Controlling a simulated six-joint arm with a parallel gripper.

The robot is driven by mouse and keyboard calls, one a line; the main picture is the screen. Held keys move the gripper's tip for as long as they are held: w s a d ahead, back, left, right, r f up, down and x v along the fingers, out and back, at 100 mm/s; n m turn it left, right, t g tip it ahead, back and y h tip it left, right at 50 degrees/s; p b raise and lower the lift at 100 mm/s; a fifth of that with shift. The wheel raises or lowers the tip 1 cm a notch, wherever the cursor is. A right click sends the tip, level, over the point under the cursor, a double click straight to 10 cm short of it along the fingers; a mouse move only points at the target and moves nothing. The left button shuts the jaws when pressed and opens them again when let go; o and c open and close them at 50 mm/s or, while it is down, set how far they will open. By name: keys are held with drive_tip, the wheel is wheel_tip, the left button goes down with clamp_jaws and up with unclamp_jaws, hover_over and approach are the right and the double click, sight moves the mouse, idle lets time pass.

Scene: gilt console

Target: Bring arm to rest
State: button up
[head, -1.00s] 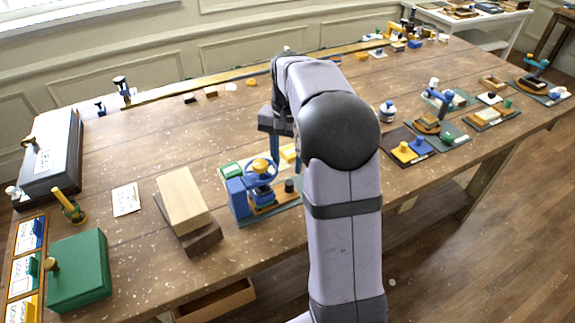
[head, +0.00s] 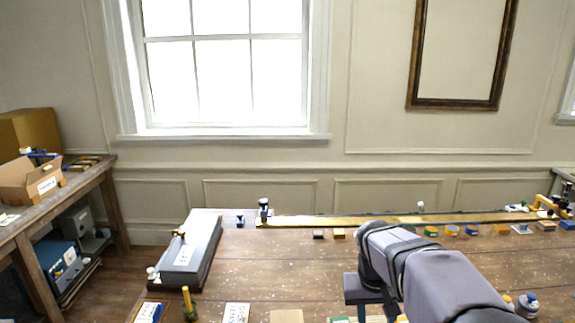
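My arm (head: 440,270) reaches in from the lower right of the head view, over the brown wooden table (head: 290,250). My gripper (head: 376,315) hangs downward at its end, above the near middle of the table. Its two dark blue fingers show apart with a gap between them. The fingertips are cut off by the bottom edge. Nothing is seen held, though the space between the tips is out of view.
A grey case (head: 187,255) lies at the table's left. A long brass-coloured bar (head: 340,220) runs along the back edge, with several small blocks before it. A side table (head: 60,205) with an open cardboard box (head: 30,182) stands at far left. The middle left tabletop is clear.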

drive_tip(key=s+a+f+n+g+y+b, duration=0.1)
drive_tip(key=s+a+f+b, duration=0.2)
drive_tip(key=s+f, duration=0.65)
drive_tip(key=s+a+f+g+y+b, duration=0.1)
drive_tip(key=s+a+f+b, duration=0.15)
drive_tip(key=s+f, duration=0.7)
wheel_tip(320, 180, down, 29)
drive_tip(key=s+b, duration=0.1)
drive_tip(key=b, duration=3)
drive_tip(key=shift+s+d, duration=0.15)
drive_tip(key=shift+d, duration=0.1)
